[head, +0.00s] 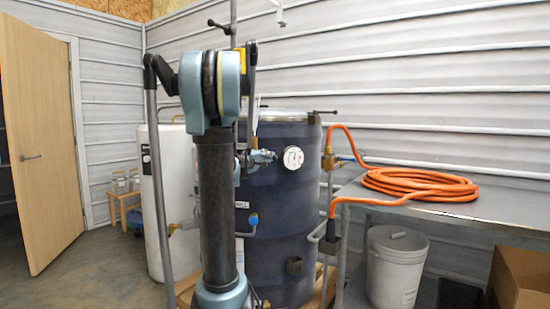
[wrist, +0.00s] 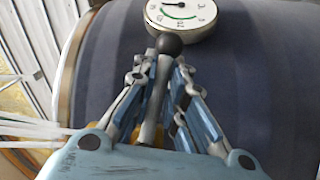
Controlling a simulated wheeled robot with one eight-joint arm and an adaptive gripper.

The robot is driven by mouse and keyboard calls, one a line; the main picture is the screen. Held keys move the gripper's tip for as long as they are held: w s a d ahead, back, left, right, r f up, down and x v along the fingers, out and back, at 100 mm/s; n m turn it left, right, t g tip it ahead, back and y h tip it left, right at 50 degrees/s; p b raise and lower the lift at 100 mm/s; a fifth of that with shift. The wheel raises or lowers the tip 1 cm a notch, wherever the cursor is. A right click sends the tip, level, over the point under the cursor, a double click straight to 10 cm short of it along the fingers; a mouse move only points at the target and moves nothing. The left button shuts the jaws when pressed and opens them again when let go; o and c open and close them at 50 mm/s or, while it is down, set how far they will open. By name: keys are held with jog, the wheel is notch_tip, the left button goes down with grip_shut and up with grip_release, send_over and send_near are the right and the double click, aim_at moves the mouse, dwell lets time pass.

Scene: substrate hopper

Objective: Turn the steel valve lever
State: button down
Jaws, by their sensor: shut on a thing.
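The steel valve lever (wrist: 151,105) runs up the middle of the wrist view and ends in a dark ball knob (wrist: 169,43). My gripper (wrist: 159,70) is shut on the lever, with one finger on each side of it and the knob just past the fingertips. In the head view my gripper (head: 262,157) is at the front of a dark blue drum (head: 280,200), left of a round white gauge (head: 293,157). The lever cannot be made out there. The gauge also shows in the wrist view (wrist: 181,14), just beyond the knob. The valve body is hidden behind my gripper.
A white tank (head: 172,195) stands left of the drum. An orange hose (head: 420,183) lies coiled on a metal table (head: 480,212) at right, with a white bucket (head: 396,270) and a cardboard box (head: 520,280) near it. A wooden door (head: 38,140) stands open at far left.

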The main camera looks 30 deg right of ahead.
jog(key=shift+s+f+m+g, duration=0.3)
jog(key=shift+s+f+m, duration=0.2)
jog(key=shift+m, duration=0.1)
jog(key=shift+w+a+f+m+g+y, duration=0.1)
jog(key=shift+f+m+g+y, duration=0.05)
jog(key=shift+f+m+y, duration=0.35)
jog(key=shift+a+f+m+g+y, duration=0.15)
jog(key=shift+f+m+y, duration=0.15)
jog(key=shift+m+y, duration=0.25)
jog(key=c, duration=1.7)
grip_release()
jog(key=shift+o, duration=0.2)
jog(key=v, duration=0.7)
jog(key=shift+a, duration=0.45)
jog(key=shift+r, duration=0.1)
